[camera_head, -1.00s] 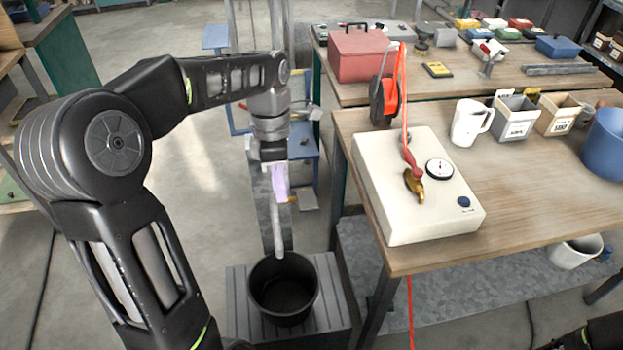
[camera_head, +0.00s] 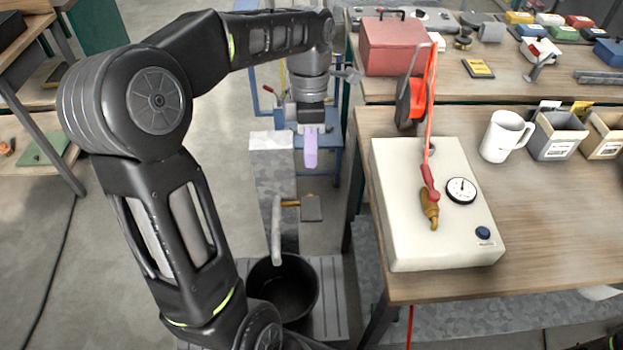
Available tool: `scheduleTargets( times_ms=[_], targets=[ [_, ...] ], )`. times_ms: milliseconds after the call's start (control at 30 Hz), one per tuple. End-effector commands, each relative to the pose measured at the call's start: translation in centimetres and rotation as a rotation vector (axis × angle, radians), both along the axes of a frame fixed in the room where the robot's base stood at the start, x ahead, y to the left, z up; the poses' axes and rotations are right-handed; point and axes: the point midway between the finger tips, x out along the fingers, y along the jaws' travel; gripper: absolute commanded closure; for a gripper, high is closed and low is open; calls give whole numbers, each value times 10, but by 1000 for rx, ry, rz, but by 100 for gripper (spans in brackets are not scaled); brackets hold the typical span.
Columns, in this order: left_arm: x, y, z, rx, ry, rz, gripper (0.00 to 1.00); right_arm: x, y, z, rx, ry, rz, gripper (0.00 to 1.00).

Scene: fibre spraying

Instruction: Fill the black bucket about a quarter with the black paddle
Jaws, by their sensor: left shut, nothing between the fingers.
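The black bucket (camera_head: 300,270) stands on a grey ribbed stand below a pale spout pipe (camera_head: 277,230). My left arm covers its left and lower part. Its inside is dark, and I cannot tell whether any liquid is in it. A dark grey paddle (camera_head: 312,208) on a short brass-coloured stem sticks out to the right of the pipe's upright post. My left gripper (camera_head: 311,158), with pale purple fingers, is shut and empty. It shows above the paddle in the picture, apart from it. My right gripper is not in view.
A wooden bench (camera_head: 400,288) stands at the right, with a cream box (camera_head: 410,220) bearing a gauge and a red hose near its edge. A white mug (camera_head: 505,137) and bins stand further right. A blue step stool (camera_head: 325,165) is behind my left gripper.

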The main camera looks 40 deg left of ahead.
Motion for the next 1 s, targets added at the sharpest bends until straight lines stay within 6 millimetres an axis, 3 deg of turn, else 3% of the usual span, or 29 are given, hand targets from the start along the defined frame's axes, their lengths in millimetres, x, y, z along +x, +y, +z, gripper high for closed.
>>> scheduleTargets(
  times_ms=[367,700,1000],
  targets=[
    [-8,-6,-53,-1,3,1,100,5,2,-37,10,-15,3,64],
    [-18,-14,-111,-2,4,0,100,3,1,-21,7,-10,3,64],
    [-20,-17,-134,0,0,1,100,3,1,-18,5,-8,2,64]
  ],
)
